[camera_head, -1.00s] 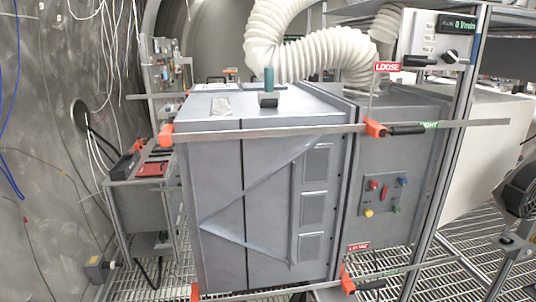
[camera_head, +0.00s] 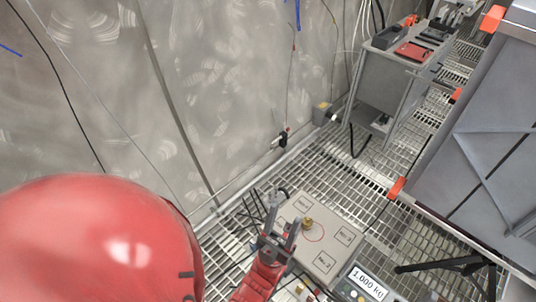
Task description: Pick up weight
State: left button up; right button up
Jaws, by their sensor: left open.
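A small brass-coloured weight (camera_head: 307,223) stands on a flat grey board (camera_head: 331,215) with several labelled squares, low in the head view. A thin red ring is drawn on the board beside the weight. My left gripper (camera_head: 284,220) is open just left of the weight, at the board's left part. Nothing shows between its fingers, and I cannot tell whether it touches the board. My right gripper is not in view.
Metal grating (camera_head: 400,155) forms the floor. A curved steel wall (camera_head: 205,100) with hanging cables rises at the left. A grey cabinet (camera_head: 490,150) with orange clamps stands at the right. A small grey stand (camera_head: 382,85) stands at the back. A black tripod leg (camera_head: 440,266) is at lower right.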

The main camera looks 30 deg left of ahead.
aim_at(307, 222)
jog(key=u, duration=0.55)
jog(key=i+j+z, duration=0.1)
jog(key=i+j, duration=0.15)
jog(key=i+j+z, duration=0.15)
jog(key=j, duration=0.3)
jog(key=i+j+z, duration=0.1)
jog(key=i+j, duration=0.2)
jog(key=i+j+z, duration=0.15)
jog(key=j, duration=0.4)
